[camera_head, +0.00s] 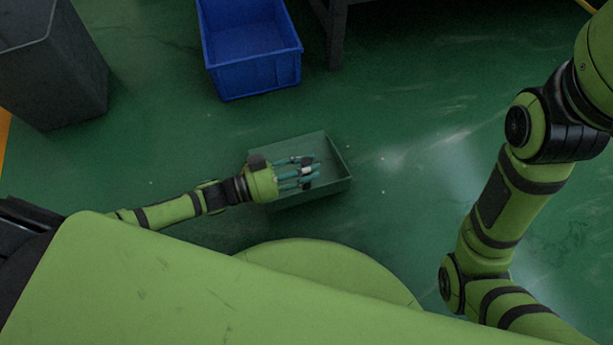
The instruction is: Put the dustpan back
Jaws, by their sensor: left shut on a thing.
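The dustpan (334,183) is an open, shallow, grey-green box near the middle of the head view. It is low over or on the green floor; I cannot tell which. My left gripper (304,172) reaches in from the left, and its fingers show against the inside of the dustpan. It is shut on the dustpan, though the gripper hides the exact spot of contact. My right arm shows at the right, but its gripper is out of the frame.
A blue crate (256,74) stands on the floor at the top, beyond the dustpan. A dark grey bin (62,75) stands at the upper left. A dark frame leg (334,38) is right of the crate. The green floor between is clear.

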